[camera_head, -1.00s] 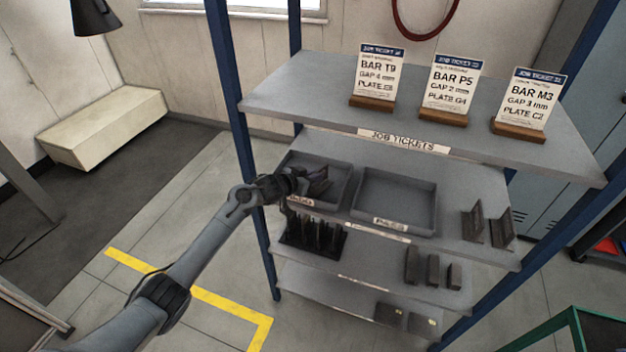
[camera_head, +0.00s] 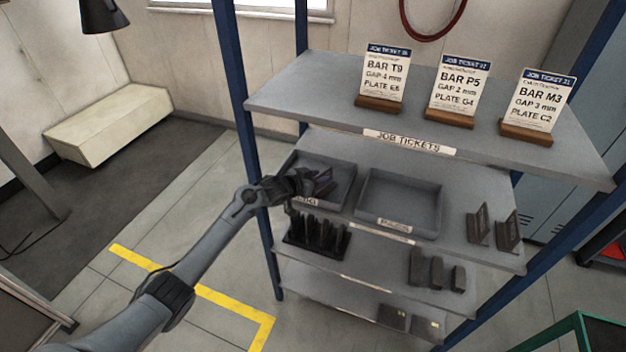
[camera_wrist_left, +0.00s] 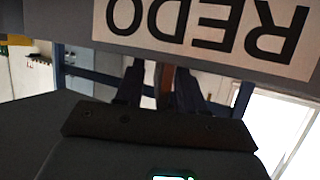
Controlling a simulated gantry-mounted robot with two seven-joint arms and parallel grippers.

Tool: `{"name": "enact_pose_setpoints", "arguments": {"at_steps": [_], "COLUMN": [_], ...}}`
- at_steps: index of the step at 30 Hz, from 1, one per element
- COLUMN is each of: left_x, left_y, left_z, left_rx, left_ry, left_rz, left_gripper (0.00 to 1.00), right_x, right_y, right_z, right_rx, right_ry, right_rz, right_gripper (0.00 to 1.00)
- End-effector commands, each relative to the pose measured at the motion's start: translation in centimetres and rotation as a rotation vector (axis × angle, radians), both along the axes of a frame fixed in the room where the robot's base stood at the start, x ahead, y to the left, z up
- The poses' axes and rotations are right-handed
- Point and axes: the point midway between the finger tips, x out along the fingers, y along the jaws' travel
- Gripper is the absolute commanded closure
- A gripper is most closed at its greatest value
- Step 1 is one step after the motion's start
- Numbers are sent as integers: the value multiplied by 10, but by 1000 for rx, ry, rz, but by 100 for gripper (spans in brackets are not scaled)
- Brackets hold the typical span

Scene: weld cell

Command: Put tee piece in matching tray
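My left gripper (camera_head: 312,184) reaches over the front of the left grey tray (camera_head: 345,168) on the middle shelf. The label on this tray reads REDO in the left wrist view (camera_wrist_left: 210,25), upside down there. Dark pieces (camera_head: 326,188) show inside the tray at the fingers; their shapes are hard to tell apart. In the wrist view, a brown strip (camera_wrist_left: 166,85), perhaps the tee piece, shows between the two spaced fingers, with a bright gap beside the left one. The right tray (camera_head: 402,182), labelled PASSED or similar, looks empty. My right gripper is not in view.
Three job tickets (camera_head: 457,88) stand on the top shelf. Below the trays are a dark rack of upright pieces (camera_head: 316,236) and several dark blocks (camera_head: 437,270). Two angled plates (camera_head: 492,228) stand at the right. A blue shelf post (camera_head: 248,150) is close to my left arm.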

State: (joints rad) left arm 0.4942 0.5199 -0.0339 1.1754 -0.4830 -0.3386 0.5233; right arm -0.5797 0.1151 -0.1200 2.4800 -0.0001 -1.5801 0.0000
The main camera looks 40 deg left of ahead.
Motion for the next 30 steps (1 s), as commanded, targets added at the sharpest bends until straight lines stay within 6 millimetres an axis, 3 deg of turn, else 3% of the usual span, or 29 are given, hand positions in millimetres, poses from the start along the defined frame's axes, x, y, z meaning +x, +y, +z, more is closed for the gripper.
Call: {"name": "enact_pose_setpoints", "arguments": {"at_steps": [8,21,30], "left_x": [-20,-88,-110], "left_y": [3,9,9], "left_z": [10,39,45], "left_rx": [2,2,3], "left_ry": [0,1,4], "left_rz": [-1,0,0], "left_gripper": [61,61,61], "right_x": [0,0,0], "right_y": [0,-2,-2], "right_z": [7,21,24], "right_rx": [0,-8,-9], "right_ry": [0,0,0], "right_rz": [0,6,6], "right_gripper": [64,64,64]}}
